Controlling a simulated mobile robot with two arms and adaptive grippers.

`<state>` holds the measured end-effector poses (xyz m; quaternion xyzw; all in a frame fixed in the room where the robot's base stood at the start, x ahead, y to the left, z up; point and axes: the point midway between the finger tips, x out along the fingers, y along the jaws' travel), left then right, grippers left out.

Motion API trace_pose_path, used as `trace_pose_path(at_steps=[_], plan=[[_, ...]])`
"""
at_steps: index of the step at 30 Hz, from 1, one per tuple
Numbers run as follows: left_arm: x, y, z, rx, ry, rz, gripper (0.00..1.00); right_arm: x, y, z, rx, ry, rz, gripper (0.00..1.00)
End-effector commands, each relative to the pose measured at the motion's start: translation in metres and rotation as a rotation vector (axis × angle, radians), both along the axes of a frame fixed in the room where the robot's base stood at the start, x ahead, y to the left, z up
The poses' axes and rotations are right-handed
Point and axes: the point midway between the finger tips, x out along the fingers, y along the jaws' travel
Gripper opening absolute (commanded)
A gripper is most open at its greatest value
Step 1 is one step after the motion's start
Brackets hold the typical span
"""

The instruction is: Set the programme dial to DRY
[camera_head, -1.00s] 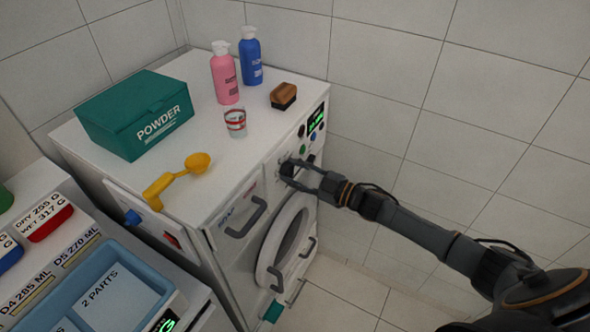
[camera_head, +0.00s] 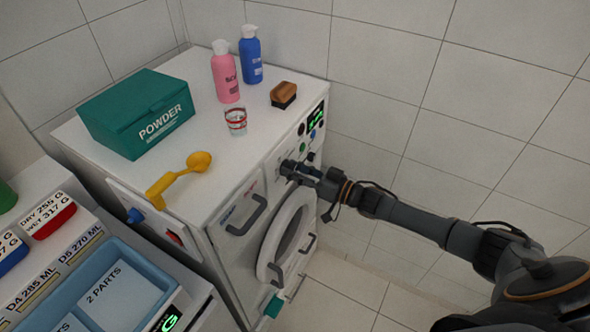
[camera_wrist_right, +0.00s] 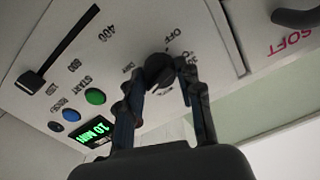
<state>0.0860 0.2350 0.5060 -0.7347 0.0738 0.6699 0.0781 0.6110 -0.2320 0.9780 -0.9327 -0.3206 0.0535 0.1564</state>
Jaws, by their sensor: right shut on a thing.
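The programme dial (camera_wrist_right: 158,70) is a dark round knob on the white washer's front panel, seen in the right wrist view. Printed labels surround it; OFF is legible, and a small word on its left is too blurred to read surely. My right gripper (camera_wrist_right: 160,82) has a finger on either side of the knob and is shut on it. In the head view my right gripper (camera_head: 291,169) reaches the panel from the right and hides most of the dial. The dial's pointer direction cannot be made out. My left gripper is out of view.
Beside the dial are a slider (camera_wrist_right: 30,82), a green START button (camera_wrist_right: 95,97), a blue button (camera_wrist_right: 71,115) and a lit display (camera_wrist_right: 95,132). The drawer handle (camera_head: 247,217) and round door (camera_head: 287,237) lie below. Bottles, a cup and a brush stand on top.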

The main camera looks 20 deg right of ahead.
Motion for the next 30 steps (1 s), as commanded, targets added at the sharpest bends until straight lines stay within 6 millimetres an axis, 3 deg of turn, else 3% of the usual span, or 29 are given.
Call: trace_pose_path(at_steps=[18,30], plan=[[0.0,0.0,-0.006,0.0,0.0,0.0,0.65,0.0,0.0,-0.002,0.453,0.357,-0.001,0.04],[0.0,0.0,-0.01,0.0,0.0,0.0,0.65,-0.001,0.0,-0.002,0.652,0.514,0.0,0.04]])
